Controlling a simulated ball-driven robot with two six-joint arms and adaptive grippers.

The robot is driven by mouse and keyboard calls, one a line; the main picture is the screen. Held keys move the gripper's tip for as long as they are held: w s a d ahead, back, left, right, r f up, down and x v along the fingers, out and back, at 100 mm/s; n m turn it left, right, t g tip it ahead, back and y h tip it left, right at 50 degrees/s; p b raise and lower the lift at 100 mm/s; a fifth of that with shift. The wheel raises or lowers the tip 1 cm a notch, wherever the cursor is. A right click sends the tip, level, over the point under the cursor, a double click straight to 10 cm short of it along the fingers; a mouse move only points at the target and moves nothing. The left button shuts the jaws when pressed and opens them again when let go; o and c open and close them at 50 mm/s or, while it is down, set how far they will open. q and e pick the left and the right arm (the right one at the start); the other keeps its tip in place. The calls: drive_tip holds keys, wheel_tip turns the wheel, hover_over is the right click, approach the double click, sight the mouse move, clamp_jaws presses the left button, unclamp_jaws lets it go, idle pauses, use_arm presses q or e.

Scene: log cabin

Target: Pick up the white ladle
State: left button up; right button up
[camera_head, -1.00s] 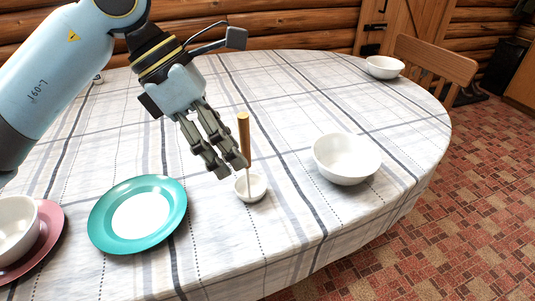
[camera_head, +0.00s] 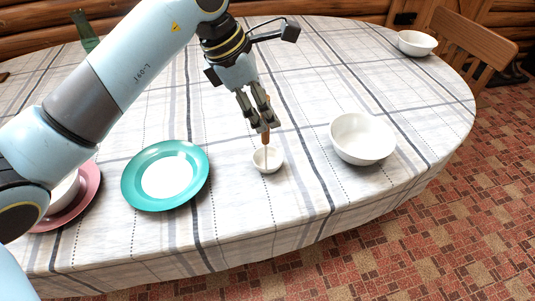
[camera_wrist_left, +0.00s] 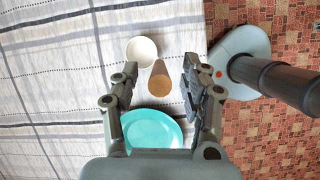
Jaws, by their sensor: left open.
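The white ladle (camera_head: 267,160) has a small white bowl resting on the tablecloth and a wooden handle standing upright. In the left wrist view its bowl (camera_wrist_left: 141,51) and brown handle (camera_wrist_left: 160,80) show, with the handle end between the open fingers, closer to the right-hand finger. My left gripper (camera_head: 263,125) is at the upper part of the handle in the head view, and its fingers hide much of the handle. It also shows in the left wrist view (camera_wrist_left: 162,90), open. Whether a finger touches the handle I cannot tell. My right gripper is not in view.
A teal plate (camera_head: 200,190) with a white centre lies left of the ladle. A white bowl (camera_head: 362,138) stands to its right, another (camera_head: 417,43) far right. A pink plate (camera_head: 88,190) with a bowl is at the left. A green bottle-like object (camera_head: 85,32) stands at the back.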

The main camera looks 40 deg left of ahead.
use_arm(q)
drive_tip(key=shift+w+d+f, duration=0.15)
drive_tip(key=shift+w+f, duration=0.05)
drive_tip(key=shift+f, duration=0.4)
clamp_jaws()
